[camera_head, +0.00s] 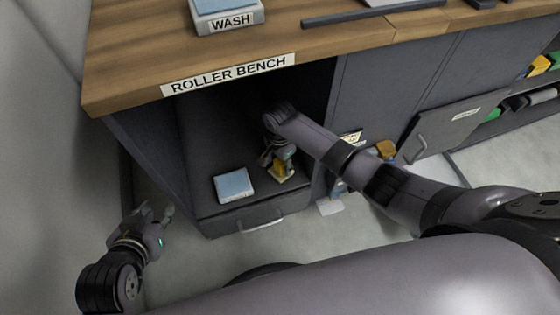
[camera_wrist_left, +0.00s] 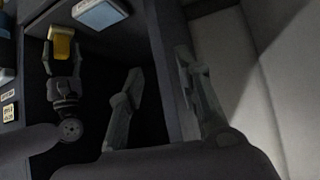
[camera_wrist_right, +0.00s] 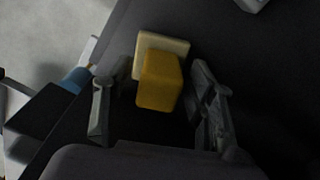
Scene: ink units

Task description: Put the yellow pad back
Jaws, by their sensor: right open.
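The yellow pad (camera_wrist_right: 161,80) is a yellow block on a pale cream plate. It lies on the dark shelf of the open compartment under the bench, and shows in the head view (camera_head: 283,171). My right gripper (camera_wrist_right: 150,92) is open, with a finger on either side of the pad and visible gaps. In the head view the right gripper (camera_head: 279,160) reaches into the compartment over the pad. The left wrist view also shows the yellow pad (camera_wrist_left: 61,42) at the right gripper's fingers. My left gripper (camera_head: 158,214) is open and empty, left of the bench; its fingers (camera_wrist_left: 160,90) are spread.
A blue-topped pad (camera_head: 233,186) lies on the shelf left of the yellow pad. A WASH tray (camera_head: 227,17) stands on the wooden bench top (camera_head: 135,62). An open panel (camera_head: 440,128) hangs at right. The floor at left is clear.

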